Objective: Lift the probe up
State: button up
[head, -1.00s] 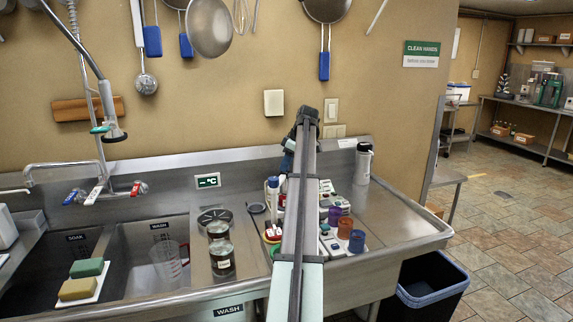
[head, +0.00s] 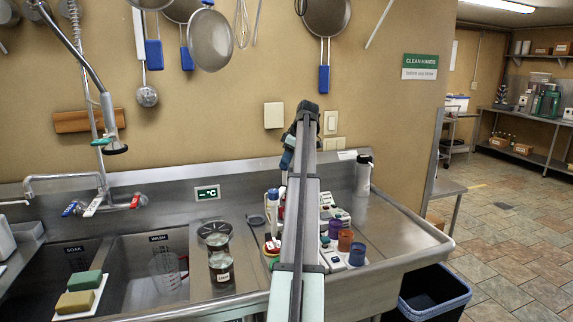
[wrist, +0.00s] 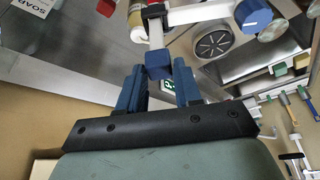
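The probe shows in the wrist view as a blue block-shaped grip (wrist: 158,66) with a pale stem running away from the camera. In the head view my gripper (head: 287,160) is seen past my arm, above the crowded left part of the right-hand counter. The probe's lower end is mostly hidden there by my arm and the bottles.
A jar (head: 221,270) stands left of my arm, near the sink's right edge. Coloured-lid containers (head: 345,240) stand right of my arm. A white flask (head: 363,175) stands further back. A temperature display (head: 207,192) is on the backsplash. The counter's right end is clear.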

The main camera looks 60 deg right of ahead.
jog(key=o, duration=0.4)
jog(key=shift+f, duration=0.1)
jog(key=shift+c, duration=0.2)
jog(key=a+v, duration=0.1)
jog(key=v, duration=1.2)
jog(key=shift+d+r, duration=0.45)
jog(key=shift+d, duration=0.05)
